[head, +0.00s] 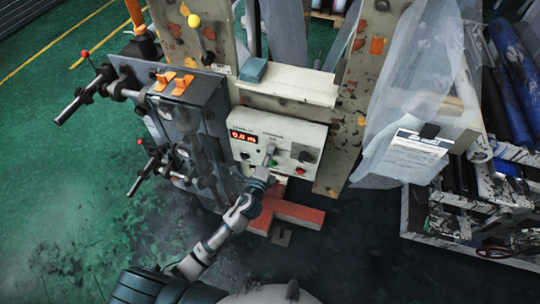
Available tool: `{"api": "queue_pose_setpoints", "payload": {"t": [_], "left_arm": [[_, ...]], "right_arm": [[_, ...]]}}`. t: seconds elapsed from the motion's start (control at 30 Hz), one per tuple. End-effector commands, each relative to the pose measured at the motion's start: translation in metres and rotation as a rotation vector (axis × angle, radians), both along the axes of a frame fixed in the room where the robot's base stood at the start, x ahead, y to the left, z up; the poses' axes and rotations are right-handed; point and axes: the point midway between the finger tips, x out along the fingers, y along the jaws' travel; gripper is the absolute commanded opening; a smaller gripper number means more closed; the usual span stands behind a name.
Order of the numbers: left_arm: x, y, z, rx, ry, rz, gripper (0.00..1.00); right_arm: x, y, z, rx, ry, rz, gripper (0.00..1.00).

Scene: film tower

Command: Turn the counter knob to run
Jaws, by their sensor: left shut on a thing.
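The white control box (279,131) is fixed in the middle of the machine, with a red lit display (243,136) on its left. A small pale grey knob (270,149) sticks out near the middle of its front, just above a green button. My left gripper (265,170) reaches up from below to the lower front of the box. Its fingertips are shut at the knob's lower end, and they hide part of it. The label text is too small to read, so the knob's setting cannot be told. My right gripper is out of view.
A second dark dial (305,157) and a red button are right of the knob. Levers with red balls (85,54) project from the grey panel at left. A clear plastic sheet (400,90) hangs at right, beside a loaded cart (470,215). Green floor is free at left.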

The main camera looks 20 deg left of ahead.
Motion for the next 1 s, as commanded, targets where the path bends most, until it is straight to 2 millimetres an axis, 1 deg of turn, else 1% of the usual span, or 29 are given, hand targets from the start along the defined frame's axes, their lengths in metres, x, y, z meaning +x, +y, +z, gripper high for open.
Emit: {"api": "queue_pose_setpoints", "payload": {"t": [0.03,0.2,0.4,0.97,1.0], "left_arm": [[0.0011,0.0027,0.0016,-0.030,-0.002,0.006,0.00],[0.0009,0.0028,0.0009,-0.121,0.001,0.005,0.00],[0.0009,0.0031,0.0004,-0.182,0.004,0.006,0.00],[0.0007,0.0033,-0.0006,-0.208,0.007,0.005,0.00],[0.0007,0.0034,-0.0007,-0.207,0.007,0.006,0.44]], "right_arm": [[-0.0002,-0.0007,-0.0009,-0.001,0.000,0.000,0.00],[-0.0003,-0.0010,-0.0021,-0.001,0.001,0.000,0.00],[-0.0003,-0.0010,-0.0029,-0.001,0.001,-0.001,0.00],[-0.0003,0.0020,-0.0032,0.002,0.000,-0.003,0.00],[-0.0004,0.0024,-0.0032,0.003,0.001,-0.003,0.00]]}}
